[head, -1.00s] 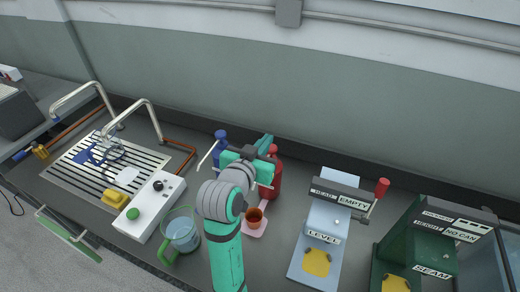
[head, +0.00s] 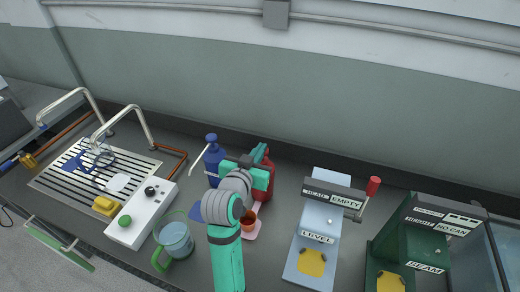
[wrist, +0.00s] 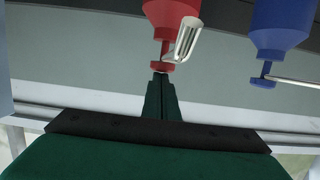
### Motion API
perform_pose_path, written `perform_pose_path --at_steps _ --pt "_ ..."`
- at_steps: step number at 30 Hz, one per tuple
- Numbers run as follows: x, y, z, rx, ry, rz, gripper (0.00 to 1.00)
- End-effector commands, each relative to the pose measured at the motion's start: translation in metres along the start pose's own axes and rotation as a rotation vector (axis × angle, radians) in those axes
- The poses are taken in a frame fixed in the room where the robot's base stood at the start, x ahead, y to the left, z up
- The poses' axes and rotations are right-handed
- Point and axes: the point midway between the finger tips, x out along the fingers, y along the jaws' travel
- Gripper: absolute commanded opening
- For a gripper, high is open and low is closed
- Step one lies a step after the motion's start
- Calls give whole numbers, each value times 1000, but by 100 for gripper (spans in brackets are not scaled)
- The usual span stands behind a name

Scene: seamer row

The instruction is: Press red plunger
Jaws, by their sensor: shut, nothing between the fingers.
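A red pump bottle (head: 264,187) stands at the back of the counter, partly hidden behind my gripper in the head view. In the wrist view the red bottle (wrist: 172,14) appears upside down, with its red plunger (wrist: 159,67) and a silver spout pointing down. My gripper (head: 262,152) is shut and empty beside the top of the red bottle. In the wrist view the closed fingertips (wrist: 160,77) line up with the plunger head, very near it; I cannot tell whether they touch.
A blue pump bottle (head: 212,165) stands just left of the red one. Seamer machines (head: 319,233) stand to the right.

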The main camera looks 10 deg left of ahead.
Motion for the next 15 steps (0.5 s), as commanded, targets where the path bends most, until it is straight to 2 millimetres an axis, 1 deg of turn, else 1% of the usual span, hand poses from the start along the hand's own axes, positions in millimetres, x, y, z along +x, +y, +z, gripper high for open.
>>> perform_pose_path --at_steps 3,6,15 --pt "3 1 15 -3 -5 1 0" --pt "5 1 21 -2 -4 1 0" --pt "5 1 23 -2 -8 2 0"
